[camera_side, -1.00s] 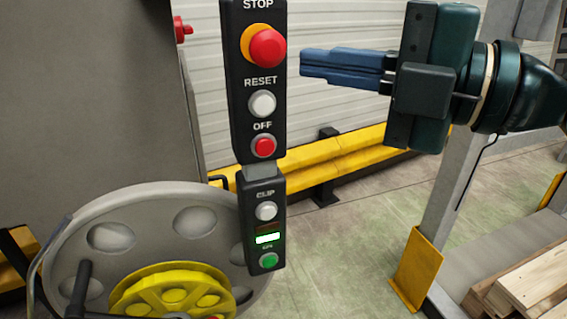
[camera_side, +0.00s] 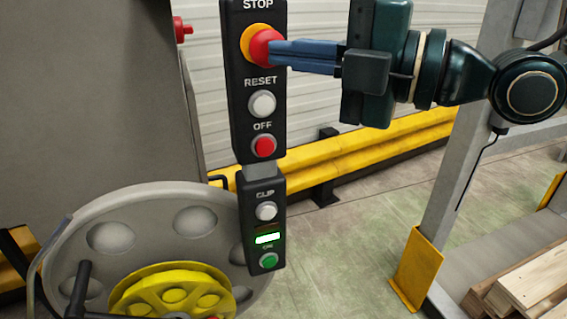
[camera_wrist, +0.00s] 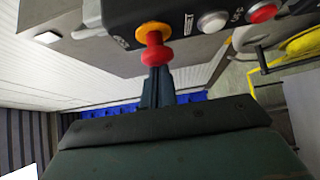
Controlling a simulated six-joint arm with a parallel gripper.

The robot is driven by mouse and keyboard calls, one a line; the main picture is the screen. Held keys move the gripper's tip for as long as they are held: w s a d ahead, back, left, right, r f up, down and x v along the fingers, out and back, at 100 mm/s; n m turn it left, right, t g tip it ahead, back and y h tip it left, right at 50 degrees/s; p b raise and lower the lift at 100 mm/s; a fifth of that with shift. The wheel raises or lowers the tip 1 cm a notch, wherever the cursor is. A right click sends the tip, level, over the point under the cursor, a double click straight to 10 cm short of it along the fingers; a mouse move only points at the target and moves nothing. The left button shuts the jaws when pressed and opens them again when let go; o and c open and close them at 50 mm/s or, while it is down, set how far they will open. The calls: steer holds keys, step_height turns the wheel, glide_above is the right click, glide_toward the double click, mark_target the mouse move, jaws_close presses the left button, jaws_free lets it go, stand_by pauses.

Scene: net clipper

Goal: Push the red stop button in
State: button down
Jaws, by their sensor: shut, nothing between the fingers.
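The red stop button (camera_side: 262,46) is a mushroom head on a yellow-orange collar, at the top of a black control panel (camera_side: 244,121) under the word STOP. It also shows at the upper middle of the wrist view (camera_wrist: 156,54). My gripper (camera_side: 274,53) is shut and empty, with its blue fingers level. Its fingertips overlap the right side of the red head in the side view and sit right at the head in the wrist view (camera_wrist: 157,70). They look to be touching it, and they hide part of its face.
Below the stop button are a white RESET button (camera_side: 262,104), a red OFF button (camera_side: 263,146), a white CLIP button (camera_side: 266,211) and a green button (camera_side: 268,260). A grey wheel with a yellow hub (camera_side: 170,290) stands lower left. A yellow rail (camera_side: 350,150) runs behind.

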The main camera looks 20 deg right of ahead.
steer(key=shift+w, duration=0.1)
steer(key=shift+w+d+r, duration=0.1)
steer(key=shift+w+d, duration=0.05)
steer(key=shift+w, duration=1.05)
steer(key=s+d, duration=0.6)
steer(key=s, duration=0.6)
steer(key=shift+d, duration=0.35)
